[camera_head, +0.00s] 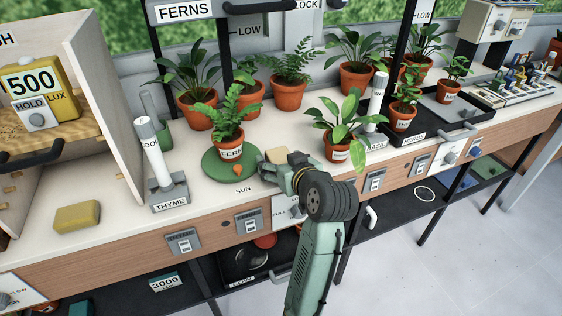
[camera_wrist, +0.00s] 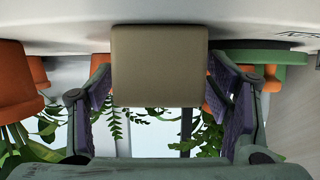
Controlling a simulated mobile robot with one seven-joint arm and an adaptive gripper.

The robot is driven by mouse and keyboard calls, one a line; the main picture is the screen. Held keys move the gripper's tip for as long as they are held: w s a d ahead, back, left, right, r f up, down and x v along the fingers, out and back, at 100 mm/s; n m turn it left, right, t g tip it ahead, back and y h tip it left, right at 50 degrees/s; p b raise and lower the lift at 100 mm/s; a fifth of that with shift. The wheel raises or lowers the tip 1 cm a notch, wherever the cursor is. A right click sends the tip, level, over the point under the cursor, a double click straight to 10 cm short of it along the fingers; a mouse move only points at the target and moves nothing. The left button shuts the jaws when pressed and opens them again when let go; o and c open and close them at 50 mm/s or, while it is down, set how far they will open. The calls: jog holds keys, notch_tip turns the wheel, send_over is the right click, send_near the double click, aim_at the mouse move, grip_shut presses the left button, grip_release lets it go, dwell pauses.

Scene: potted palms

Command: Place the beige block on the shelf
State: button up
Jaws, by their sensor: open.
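A beige block (camera_head: 277,156) sits on the white bench top, just right of the green round tray under a potted fern, partly hidden by my gripper (camera_head: 274,168). In the wrist view, which looks upside down, the beige block (camera_wrist: 158,66) fills the space between my two spread fingers. My gripper is open around it; I cannot tell whether the pads touch it. A wooden shelf unit (camera_head: 97,90) stands at the left, with a meter reading 500 on its board. A black lower shelf (camera_head: 400,208) runs under the bench.
The potted fern (camera_head: 229,136) on the green tray (camera_head: 207,166) stands close left of my gripper. A leafy pot (camera_head: 337,148) stands close right. A yellow block (camera_head: 77,216) and a white upright tool (camera_head: 154,150) are farther left. The bench front between these is mostly clear.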

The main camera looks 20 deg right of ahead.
jog(key=shift+w+f, duration=0.1)
jog(key=shift+w, duration=0.1)
jog(key=shift+c, duration=0.4)
jog(key=c, duration=1.3)
jog(key=shift+c, duration=0.3)
